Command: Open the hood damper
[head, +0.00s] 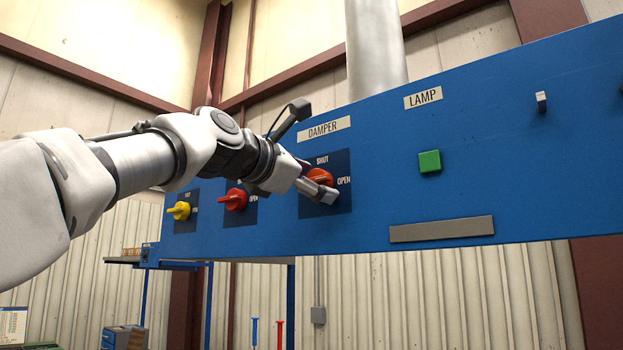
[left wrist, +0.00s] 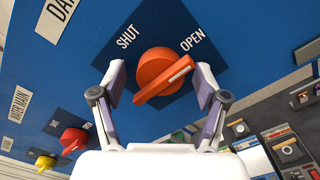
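The damper knob (head: 320,176) is a round red-orange knob with a bar handle, on a dark square plate under the DAMPER label (head: 325,128). It also shows in the left wrist view (left wrist: 158,78). SHUT is printed above it and OPEN to its right. The bar lies roughly level on the plate, one end toward the OPEN side. My left gripper (head: 316,184) is at the knob and partly hides it in the head view. In the left wrist view its fingers (left wrist: 160,72) stand apart on either side of the knob, with visible gaps. My right gripper is out of view.
On the same blue panel (head: 530,180) are a red knob (head: 235,200) and a yellow knob (head: 180,211) to the left. A green button (head: 429,162) under the LAMP label and a grey strip (head: 442,229) are to the right.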

